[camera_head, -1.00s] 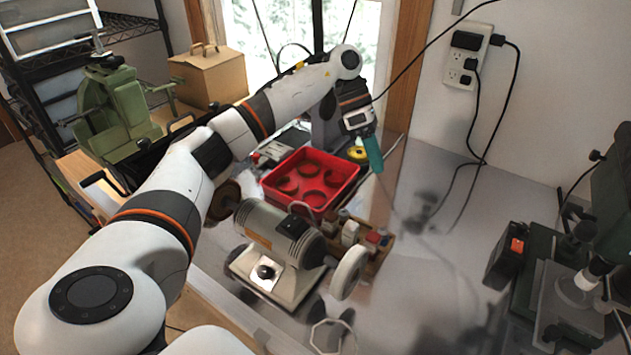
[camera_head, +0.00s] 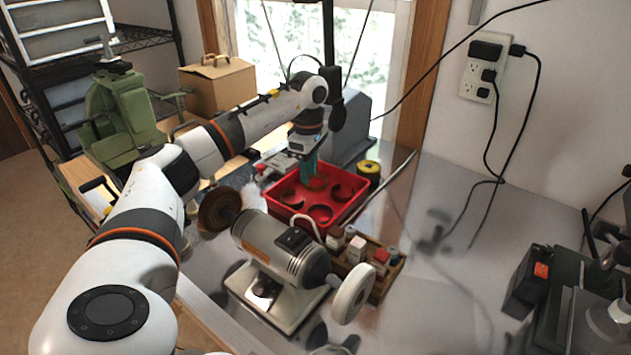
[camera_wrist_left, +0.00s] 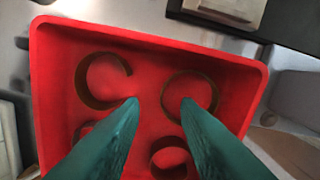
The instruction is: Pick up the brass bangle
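A red tray (camera_head: 282,212) on the bench holds several brownish, brass-toned rings. Rings show in the head view at the tray's left (camera_head: 291,197), right (camera_head: 343,191) and front (camera_head: 320,213). In the left wrist view the tray (camera_wrist_left: 45,100) holds a C-shaped cuff (camera_wrist_left: 82,85) at upper left and a rounder bangle (camera_wrist_left: 168,92) at upper right. Two lower rings are partly hidden by the fingers. My left gripper (camera_head: 308,170) points down over the tray's back part. Its green fingers (camera_wrist_left: 160,105) are apart, with no ring held between them. My right gripper is out of view.
A bench grinder (camera_head: 280,250) stands in front of the tray. A wooden block of small bottles (camera_head: 375,270) is at its right, and a yellow-topped roll (camera_head: 369,168) behind right. The bench farther right is clear up to dark machinery (camera_head: 560,290).

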